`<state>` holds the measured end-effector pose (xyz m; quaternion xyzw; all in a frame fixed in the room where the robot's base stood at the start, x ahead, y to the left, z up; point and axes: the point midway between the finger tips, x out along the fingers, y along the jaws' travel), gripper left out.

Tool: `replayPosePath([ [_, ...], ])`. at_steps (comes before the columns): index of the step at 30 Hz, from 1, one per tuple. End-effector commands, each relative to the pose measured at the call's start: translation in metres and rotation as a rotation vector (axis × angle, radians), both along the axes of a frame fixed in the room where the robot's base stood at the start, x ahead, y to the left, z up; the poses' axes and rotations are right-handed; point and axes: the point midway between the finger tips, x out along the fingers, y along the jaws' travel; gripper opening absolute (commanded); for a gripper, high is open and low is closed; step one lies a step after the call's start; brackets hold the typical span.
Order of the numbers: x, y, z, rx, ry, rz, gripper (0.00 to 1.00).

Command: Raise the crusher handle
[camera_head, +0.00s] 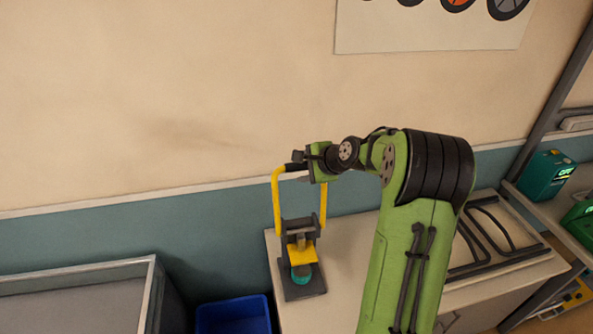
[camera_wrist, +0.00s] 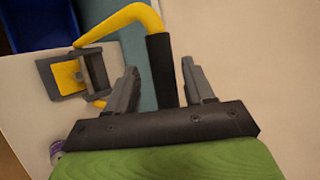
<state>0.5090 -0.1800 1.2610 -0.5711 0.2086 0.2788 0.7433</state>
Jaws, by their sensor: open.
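The crusher (camera_head: 300,258) stands on the counter in the head view, with a dark base, a yellow part and a teal can-like object (camera_head: 301,274) low in it. Its yellow handle (camera_head: 277,205) rises upright, with a dark grip (camera_head: 293,167) at the top. My gripper (camera_head: 303,163) is at that grip. In the wrist view my gripper (camera_wrist: 160,82) is open, with the black grip (camera_wrist: 162,70) between its two fingers and a gap on each side. The yellow handle (camera_wrist: 128,16) bends away from the grip toward the crusher body (camera_wrist: 78,73).
The counter (camera_head: 340,245) carries a dark rack (camera_head: 490,235) at right. A blue bin (camera_head: 233,316) sits on the floor left of the counter, beside a glass-sided case (camera_head: 80,290). Green boxes (camera_head: 546,172) stand on a shelf at far right. The wall is close behind.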

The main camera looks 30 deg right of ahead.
Motion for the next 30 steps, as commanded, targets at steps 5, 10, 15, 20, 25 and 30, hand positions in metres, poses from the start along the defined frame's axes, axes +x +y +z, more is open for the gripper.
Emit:
replayPosePath([
  [5,-0.041,-0.012,0.031,-0.004,0.001,-0.007,0.53],
  [10,-0.073,-0.019,0.057,-0.002,0.005,-0.006,0.53],
  [15,-0.088,-0.021,0.069,0.001,0.007,-0.003,0.53],
  [20,-0.09,-0.021,0.071,0.002,0.007,-0.001,0.53],
  [25,-0.089,-0.021,0.071,0.002,0.007,-0.001,0.53],
  [30,-0.089,-0.021,0.071,0.002,0.007,-0.001,0.53],
])
